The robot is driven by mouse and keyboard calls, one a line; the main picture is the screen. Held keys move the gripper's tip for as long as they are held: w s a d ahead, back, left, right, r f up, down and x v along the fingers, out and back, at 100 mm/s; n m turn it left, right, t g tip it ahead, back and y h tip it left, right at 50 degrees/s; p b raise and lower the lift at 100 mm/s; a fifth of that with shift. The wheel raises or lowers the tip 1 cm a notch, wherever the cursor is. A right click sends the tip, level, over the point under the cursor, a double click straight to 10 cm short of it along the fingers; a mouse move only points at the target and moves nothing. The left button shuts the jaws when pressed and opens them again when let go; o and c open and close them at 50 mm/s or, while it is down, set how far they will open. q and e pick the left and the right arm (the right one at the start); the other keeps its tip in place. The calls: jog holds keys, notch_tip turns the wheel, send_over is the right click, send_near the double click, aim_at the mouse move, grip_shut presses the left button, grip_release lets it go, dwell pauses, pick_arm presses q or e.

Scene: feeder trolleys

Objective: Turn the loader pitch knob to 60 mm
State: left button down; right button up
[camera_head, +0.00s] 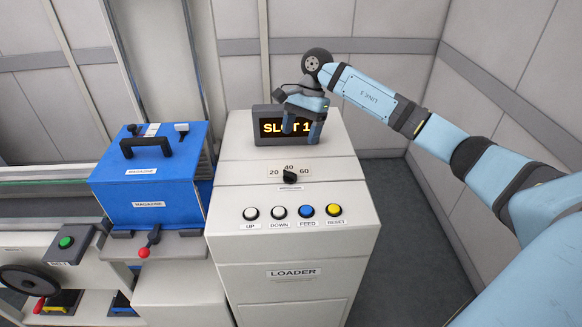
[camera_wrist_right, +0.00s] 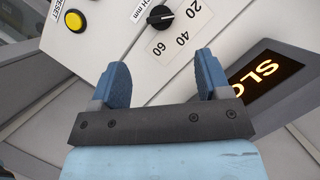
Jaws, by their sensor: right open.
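The pitch knob (camera_head: 290,177) is small and black and sits on the sloping top panel of the white loader (camera_head: 295,250). The numbers 20, 40 and 60 arc above it. In the right wrist view the knob (camera_wrist_right: 160,17) has a white mark that seems to point toward 20. My right gripper (camera_head: 302,130) is in front of the display, above and behind the knob. In the right wrist view its two blue fingers (camera_wrist_right: 163,63) are apart with nothing between them, and the knob lies beyond their tips. My left gripper is not in view.
The display (camera_head: 268,128) reads SLOT 1, partly hidden by my right gripper. UP, DOWN, FEED and yellow RESET (camera_head: 334,210) buttons line the panel in front of the knob. A blue magazine (camera_head: 150,180) with a black handle stands left. A red-tipped lever (camera_head: 146,250) sits below it.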

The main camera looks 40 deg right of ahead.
aim_at(290, 176)
jog(key=p+x, duration=0.2)
jog(key=x, duration=0.8)
jog(key=shift+a+f, duration=0.1)
jog(key=shift+f, duration=0.25)
jog(key=c, duration=0.9)
